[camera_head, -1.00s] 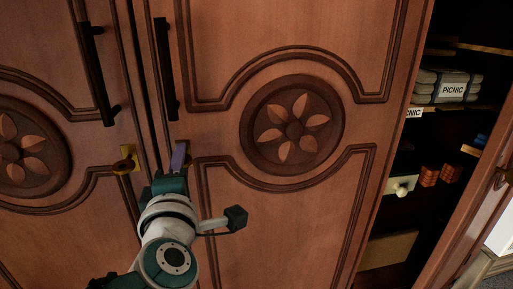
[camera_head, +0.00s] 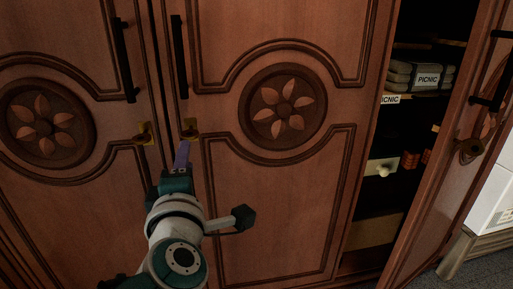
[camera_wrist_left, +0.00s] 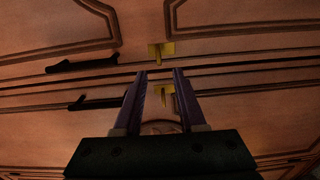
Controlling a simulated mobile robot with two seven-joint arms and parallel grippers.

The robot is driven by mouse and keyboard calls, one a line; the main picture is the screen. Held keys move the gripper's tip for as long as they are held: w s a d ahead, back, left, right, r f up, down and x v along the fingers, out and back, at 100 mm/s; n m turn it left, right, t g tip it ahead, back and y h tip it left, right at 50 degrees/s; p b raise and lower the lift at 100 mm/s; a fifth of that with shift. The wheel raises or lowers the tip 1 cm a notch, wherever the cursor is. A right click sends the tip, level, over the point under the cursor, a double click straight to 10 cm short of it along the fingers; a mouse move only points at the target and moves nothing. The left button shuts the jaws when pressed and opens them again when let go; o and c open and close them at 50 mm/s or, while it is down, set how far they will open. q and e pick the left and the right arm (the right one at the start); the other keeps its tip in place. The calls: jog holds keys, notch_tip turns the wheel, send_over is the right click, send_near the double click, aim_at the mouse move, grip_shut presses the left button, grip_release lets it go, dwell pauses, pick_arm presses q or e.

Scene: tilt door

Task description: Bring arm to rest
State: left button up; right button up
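My left gripper (camera_head: 182,155) is in front of the closed wooden cabinet doors, its purple fingers just below the brass lock plate (camera_head: 190,130) of the right-hand closed door (camera_head: 275,190). In the left wrist view the two fingers (camera_wrist_left: 158,75) are apart with nothing held between them. A brass lock plate (camera_wrist_left: 163,50) shows beyond the fingertips, and another lies between them. Whether the fingers touch the door cannot be told. My right gripper is not in view.
Black bar handles (camera_head: 180,57) are fixed on both closed doors, including the left-hand one (camera_head: 123,60). At the right, another cabinet door (camera_head: 445,180) stands open, showing shelves with grey bundles (camera_head: 420,77). Floor (camera_head: 480,268) shows at the lower right.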

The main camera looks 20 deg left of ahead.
pick_arm(q)
jog(key=shift+w+r, duration=0.1)
jog(key=shift+w, duration=0.05)
jog(key=s+d+r+m+g+h+p, duration=0.1)
jog(key=s+d+r+m+h+p, duration=0.25)
jog(key=d+m+h+p, duration=0.35)
jog(key=s+d+r+m+g+h+p, duration=0.1)
jog(key=s+d+r+m+h+p, duration=0.25)
jog(key=m, duration=0.55)
jog(key=s+a+r+m+g+p, duration=0.1)
jog(key=s+r+m+g+p, duration=0.25)
jog(key=s, duration=0.35)
jog(key=s+a+r+m+g+y+p, duration=0.1)
jog(key=s+r+m+g+p, duration=0.25)
jog(key=s, duration=0.35)
jog(key=s+a+r+m+g+p, duration=0.1)
jog(key=s+r+m+g+p, duration=0.2)
jog(key=s+p, duration=0.3)
notch_tip(320, 180, up, 35)
jog(key=p, duration=3.4)
jog(key=shift+s+d+r, duration=0.2)
jog(key=shift+d, duration=0.15)
